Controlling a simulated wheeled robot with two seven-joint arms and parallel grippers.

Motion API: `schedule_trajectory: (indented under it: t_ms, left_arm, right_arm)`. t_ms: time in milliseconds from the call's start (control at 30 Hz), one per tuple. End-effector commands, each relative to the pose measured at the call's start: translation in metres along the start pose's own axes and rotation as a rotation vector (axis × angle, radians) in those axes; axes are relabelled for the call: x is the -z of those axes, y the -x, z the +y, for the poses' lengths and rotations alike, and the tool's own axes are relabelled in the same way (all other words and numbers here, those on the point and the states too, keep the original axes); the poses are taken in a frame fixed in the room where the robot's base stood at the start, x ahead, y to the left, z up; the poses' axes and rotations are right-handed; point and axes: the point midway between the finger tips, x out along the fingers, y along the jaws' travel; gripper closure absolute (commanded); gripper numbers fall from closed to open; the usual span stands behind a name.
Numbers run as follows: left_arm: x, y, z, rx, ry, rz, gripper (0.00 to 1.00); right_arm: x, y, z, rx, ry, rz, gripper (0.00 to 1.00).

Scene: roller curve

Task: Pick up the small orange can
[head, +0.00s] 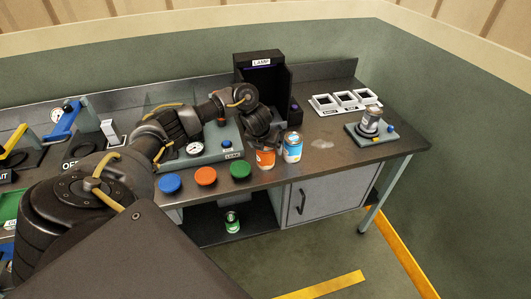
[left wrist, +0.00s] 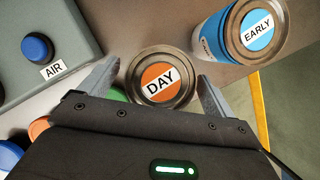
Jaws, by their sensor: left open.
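The small orange can (head: 265,160) stands upright near the front edge of the workbench. In the left wrist view the orange can (left wrist: 158,82) is seen from above, with a round orange lid label reading DAY. My left gripper (head: 264,137) is over it, pointing down. In the left wrist view its two open fingers lie on either side of the can, with gaps showing. Whether the fingertips are below the can's rim I cannot tell. My right gripper is not in view.
A blue can (head: 292,148) marked EARLY in the left wrist view (left wrist: 255,28) stands close to the right. Blue, orange and green buttons (head: 240,170) lie left along the front edge. A grey AIR panel (left wrist: 40,50), black box (head: 262,75) and white frames (head: 345,101) are farther off.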

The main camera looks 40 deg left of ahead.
Motion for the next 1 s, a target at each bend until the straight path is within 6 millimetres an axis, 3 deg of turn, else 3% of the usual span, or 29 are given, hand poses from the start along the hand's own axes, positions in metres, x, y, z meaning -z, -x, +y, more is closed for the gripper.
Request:
schedule_trajectory:
  t_ms: [200,433,833,1000]
  left_arm:
    - [-0.001,-0.020,0.000,0.000,0.001,0.000,0.10]
    - [-0.001,-0.021,0.000,0.001,0.000,-0.002,0.10]
    - [-0.001,-0.021,0.000,0.001,0.000,-0.002,0.62]
    - [-0.002,-0.020,0.000,0.001,0.000,-0.002,0.62]
  right_arm:
    - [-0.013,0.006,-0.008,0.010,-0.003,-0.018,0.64]
    - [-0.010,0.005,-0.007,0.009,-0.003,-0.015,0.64]
    - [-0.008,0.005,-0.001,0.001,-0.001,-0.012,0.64]
    - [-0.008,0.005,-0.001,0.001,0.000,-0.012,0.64]
